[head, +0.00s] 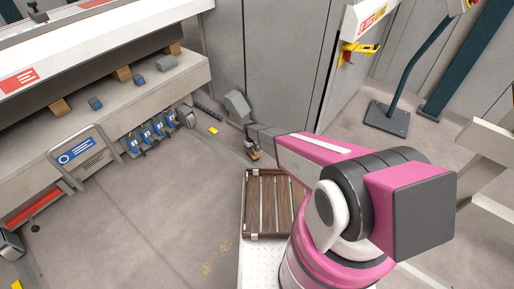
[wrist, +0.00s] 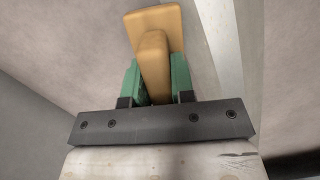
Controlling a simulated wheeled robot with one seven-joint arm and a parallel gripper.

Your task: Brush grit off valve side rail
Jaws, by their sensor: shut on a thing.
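My gripper (wrist: 154,82) has green fingers closed on the tan handle of a brush (wrist: 156,22). The brush's wider tan block shows beyond the fingers; its bristles are hidden. In the head view my gripper (head: 251,146) is small, at the far end of my pink arm, low near the grey wall, with a bit of tan at its tip. Several blue valves (head: 158,127) sit in a row on the machine's lower face, left of my gripper and apart from it. I cannot make out the side rail or any grit on it for certain.
A slatted brown wooden tray (head: 268,203) lies below my arm. A grey-framed sign (head: 82,151) stands before the machine (head: 130,92). A post on a dark base (head: 388,118) stands right. The middle floor is clear.

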